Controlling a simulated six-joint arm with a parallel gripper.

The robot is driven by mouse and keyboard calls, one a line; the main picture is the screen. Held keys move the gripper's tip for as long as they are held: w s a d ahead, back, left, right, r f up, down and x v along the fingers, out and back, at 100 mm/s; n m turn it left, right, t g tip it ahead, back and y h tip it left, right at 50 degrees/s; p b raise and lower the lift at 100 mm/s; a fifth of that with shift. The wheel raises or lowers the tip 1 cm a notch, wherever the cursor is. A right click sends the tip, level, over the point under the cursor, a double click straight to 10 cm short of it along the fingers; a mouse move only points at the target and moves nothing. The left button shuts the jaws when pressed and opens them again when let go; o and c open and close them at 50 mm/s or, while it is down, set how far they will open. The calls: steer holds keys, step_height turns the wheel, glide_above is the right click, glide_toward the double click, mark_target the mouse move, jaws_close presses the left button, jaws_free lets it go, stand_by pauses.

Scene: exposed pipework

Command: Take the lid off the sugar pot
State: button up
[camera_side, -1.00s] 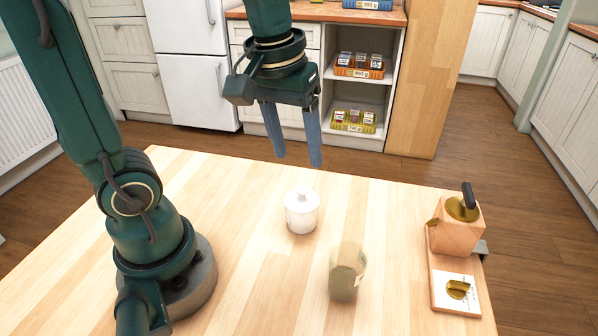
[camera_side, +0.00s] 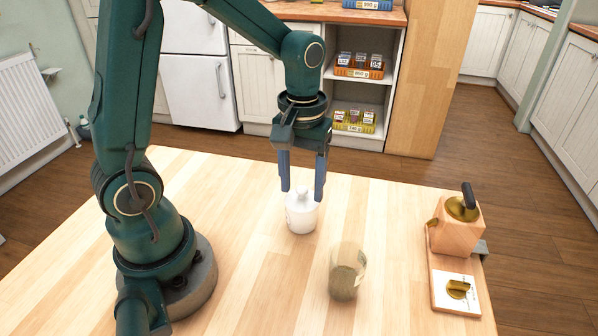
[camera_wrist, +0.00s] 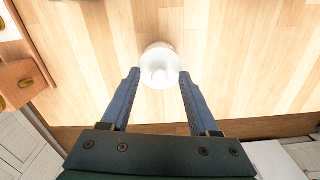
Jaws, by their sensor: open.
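The white sugar pot (camera_side: 301,219) stands upright on the wooden table, with its lid (camera_side: 300,196) on top. In the wrist view the round lid (camera_wrist: 160,66) shows from above, with a knob at its middle. My gripper (camera_side: 303,195) is open and points down, its two blue fingers at about lid height, one to each side of the lid in the side view. In the wrist view the lid lies between and just beyond the fingertips (camera_wrist: 160,78). I cannot tell whether either finger touches it.
A glass jar (camera_side: 346,272) with dark contents stands in front and to the right of the pot. A wooden box with a dark lever (camera_side: 457,232) stands on a board at the table's right edge. The table around the pot is otherwise clear.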

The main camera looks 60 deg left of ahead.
steer(key=shift+c, duration=0.3)
jaws_close()
